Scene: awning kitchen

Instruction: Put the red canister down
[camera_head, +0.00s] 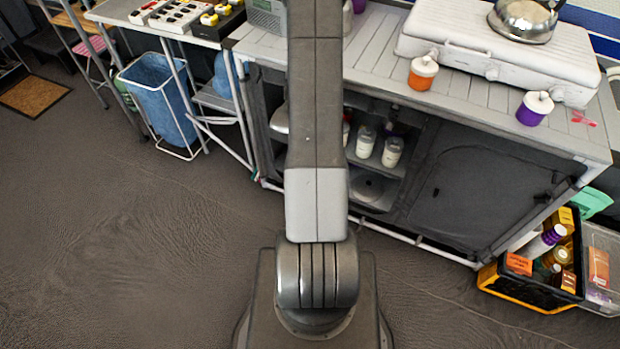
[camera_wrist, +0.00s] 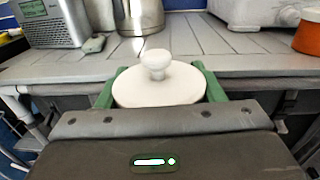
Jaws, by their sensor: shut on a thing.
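My gripper (camera_wrist: 158,92) shows in the wrist view with its green fingers on both sides of a canister with a round white lid and knob (camera_wrist: 157,80). It is shut on this canister, which looks upright. The canister's body is hidden below the lid, so its colour cannot be seen. The lid appears at the front edge of the grey slatted counter (camera_wrist: 230,65); I cannot tell whether the base touches anything. In the head view my arm hides the gripper and the canister. The counter (camera_head: 385,50) runs behind my arm there.
An orange canister (camera_head: 422,76) and a purple canister (camera_head: 533,112), both white-lidded, stand on the counter near a white stove (camera_head: 470,42) with a kettle (camera_head: 524,20). A radio (camera_wrist: 52,24) and a metal cylinder (camera_wrist: 138,14) stand at the back.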

